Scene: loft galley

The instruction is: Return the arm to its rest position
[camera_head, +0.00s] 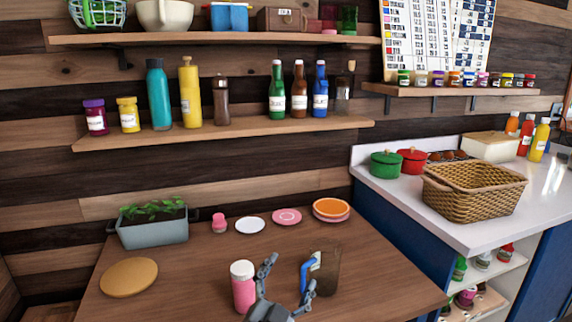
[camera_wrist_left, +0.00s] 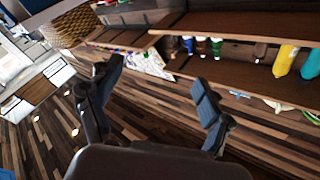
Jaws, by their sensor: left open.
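My left gripper (camera_head: 288,280) is at the bottom middle of the head view, above the front of the wooden table (camera_head: 190,275). Its two fingers are spread with nothing between them. The left wrist view also shows the open, empty fingers (camera_wrist_left: 157,82), with shelves and the wall beyond them. A pink bottle with a white cap (camera_head: 243,290) stands just left of the gripper. A brown container (camera_head: 325,270) with a blue piece stands just behind and right of it. I cannot tell whether the gripper touches either. My right gripper is not in view.
A planter (camera_head: 152,232), a round tan board (camera_head: 128,277) and several plates (camera_head: 286,216) lie on the table. Shelves with bottles (camera_head: 220,133) hang behind it. A white counter with a wicker basket (camera_head: 472,192) stands at right. The table's left front looks clear.

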